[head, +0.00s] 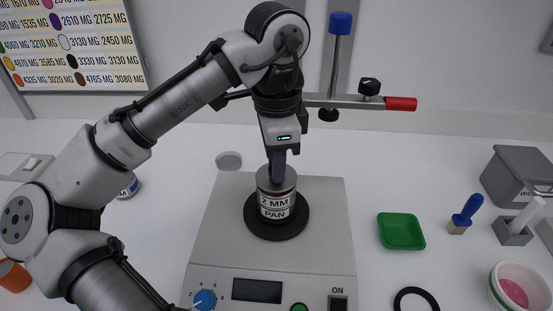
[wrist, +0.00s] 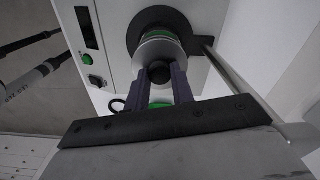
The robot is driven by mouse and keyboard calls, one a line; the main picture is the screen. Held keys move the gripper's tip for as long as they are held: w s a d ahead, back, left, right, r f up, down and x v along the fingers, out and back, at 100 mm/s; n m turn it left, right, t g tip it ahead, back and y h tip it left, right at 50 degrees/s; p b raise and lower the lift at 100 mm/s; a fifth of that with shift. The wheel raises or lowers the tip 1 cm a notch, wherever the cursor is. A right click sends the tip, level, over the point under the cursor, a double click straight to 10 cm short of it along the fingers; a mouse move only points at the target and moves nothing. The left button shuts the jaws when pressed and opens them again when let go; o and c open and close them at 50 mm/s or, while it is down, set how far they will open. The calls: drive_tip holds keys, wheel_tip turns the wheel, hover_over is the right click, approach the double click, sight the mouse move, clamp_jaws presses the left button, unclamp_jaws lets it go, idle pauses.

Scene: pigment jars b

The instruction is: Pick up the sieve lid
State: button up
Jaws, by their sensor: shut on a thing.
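The sieve lid (head: 265,178) is a grey round cap at the top of the sieve stack, with a dark round knob (wrist: 160,73) that shows in the wrist view. My gripper (head: 278,170) points down over the stack, its two fingers shut on that knob. The stack has a sieve (head: 274,202) labelled "2 MM" above a pan (head: 275,213) labelled "PAN", upright on a black round plate (head: 298,224) of the grey shaker (head: 225,235). I see no clear gap between lid and sieve. The fingers partly hide the lid's top.
A post (head: 335,62) with a blue top carries a clamp bar (head: 345,102) with a red end (head: 400,104) behind my gripper. A green tray (head: 401,231), brush (head: 465,214) and bowl (head: 520,289) stand at right. A grey disc (head: 229,160) lies behind the shaker.

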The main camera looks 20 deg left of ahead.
wheel_tip(320, 180, up, 7)
drive_tip(key=p, duration=0.6)
drive_tip(key=shift+r, duration=0.1)
wheel_tip(320, 180, up, 12)
drive_tip(key=shift+f, duration=0.25)
